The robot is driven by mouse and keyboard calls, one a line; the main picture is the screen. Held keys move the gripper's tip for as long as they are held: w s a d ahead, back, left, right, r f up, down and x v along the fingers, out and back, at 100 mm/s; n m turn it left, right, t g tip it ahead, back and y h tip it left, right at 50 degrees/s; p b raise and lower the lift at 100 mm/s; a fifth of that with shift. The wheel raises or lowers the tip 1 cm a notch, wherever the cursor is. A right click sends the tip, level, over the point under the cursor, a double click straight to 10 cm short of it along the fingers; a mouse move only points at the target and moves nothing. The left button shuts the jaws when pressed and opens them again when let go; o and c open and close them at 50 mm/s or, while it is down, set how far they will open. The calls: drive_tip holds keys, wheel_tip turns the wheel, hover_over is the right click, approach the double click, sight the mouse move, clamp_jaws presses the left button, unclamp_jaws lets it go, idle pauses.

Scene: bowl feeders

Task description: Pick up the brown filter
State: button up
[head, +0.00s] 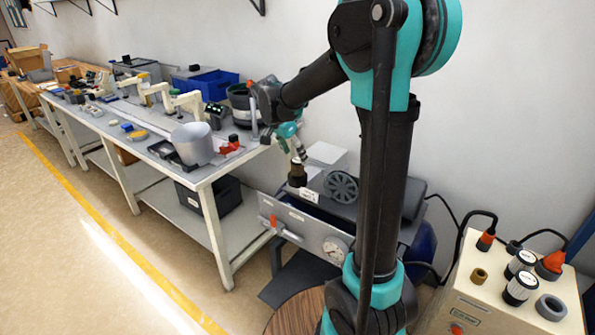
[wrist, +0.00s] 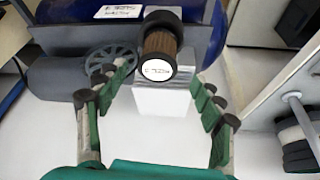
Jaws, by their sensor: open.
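The brown filter (wrist: 159,45) is a short cylinder with a ribbed brown body, a black collar and a round white label on the end facing the camera. It shows near the top middle of the wrist view, at a pale grey block (wrist: 165,99). In the head view the filter (head: 298,174) is small and dark, just below my gripper (head: 298,152). In the wrist view my gripper (wrist: 161,77) is open and empty. Its fingers spread to either side below the filter, apart from it. The filter's far side is hidden.
A compressor with a blue tank (wrist: 70,38) and a grey spoked wheel (wrist: 110,57) lies behind and left of the filter. In the head view a white workbench (head: 222,178) with a grey bucket (head: 193,144) stands left. A cream control box (head: 490,290) stands right.

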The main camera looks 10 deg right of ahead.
sight(297, 160)
drive_tip(key=shift+s+x, duration=0.2)
drive_tip(key=shift+x, duration=2.5)
drive_tip(key=c, duration=1.4)
drive_tip(key=shift+r, duration=0.15)
